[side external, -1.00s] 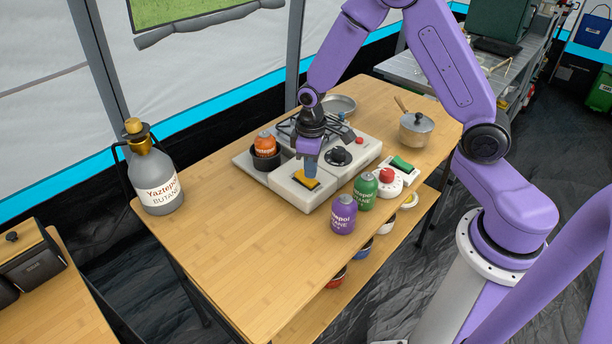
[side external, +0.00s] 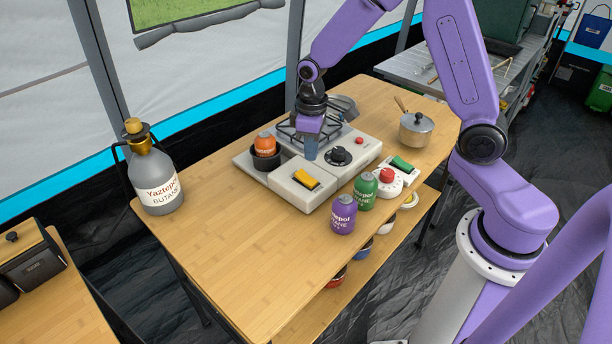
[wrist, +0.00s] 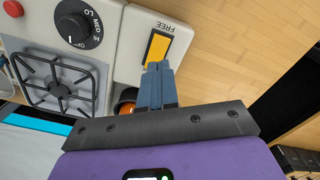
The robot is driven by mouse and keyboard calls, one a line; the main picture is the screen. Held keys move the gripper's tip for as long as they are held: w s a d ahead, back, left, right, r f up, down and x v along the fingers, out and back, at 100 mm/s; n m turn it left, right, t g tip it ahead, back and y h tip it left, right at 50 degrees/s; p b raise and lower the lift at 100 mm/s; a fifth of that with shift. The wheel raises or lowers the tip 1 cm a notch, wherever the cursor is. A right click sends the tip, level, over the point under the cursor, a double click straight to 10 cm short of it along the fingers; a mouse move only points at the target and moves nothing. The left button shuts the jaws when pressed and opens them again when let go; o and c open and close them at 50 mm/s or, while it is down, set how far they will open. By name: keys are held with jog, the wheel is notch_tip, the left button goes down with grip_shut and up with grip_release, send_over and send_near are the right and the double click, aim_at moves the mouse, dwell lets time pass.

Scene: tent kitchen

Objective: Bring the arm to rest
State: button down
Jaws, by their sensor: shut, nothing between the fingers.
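My gripper (side external: 311,150) is shut and empty, pointing down above the camping stove (side external: 286,190) in the side external view. In the wrist view its blue fingers (wrist: 157,68) are together, with the stove under them. The stove's yellow switch (side external: 306,179) lies in front of the gripper and apart from it; the switch also shows in the wrist view (wrist: 157,47), beside the word FREE. The black knob (side external: 339,156) is to the right of the fingers. The burner grate (side external: 290,132) is partly hidden behind my gripper.
An orange canister (side external: 265,145) sits in the stove's round holder. Purple (side external: 343,215) and green (side external: 365,192) canisters stand in front of the stove. A pot (side external: 416,131) stands at the right. A large grey butane bottle (side external: 157,180) stands left. The table's front left is clear.

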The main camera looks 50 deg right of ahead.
jog(key=s+a+r+n, duration=0.2)
jog(key=s+a+r, duration=0.1)
jog(key=s, duration=0.4)
jog(key=s+a+r+n, duration=0.1)
jog(key=s+a+r, duration=0.1)
jog(key=s+r, duration=0.3)
jog(key=s+d+r+n, duration=0.1)
jog(key=s, duration=0.6)
jog(key=s+d+n, duration=0.1)
jog(key=s+n, duration=0.1)
jog(key=s, duration=0.6)
jog(key=shift+s+d+r+n, duration=0.2)
jog(key=shift+d+r+n, duration=0.1)
jog(key=shift+r, duration=0.1)
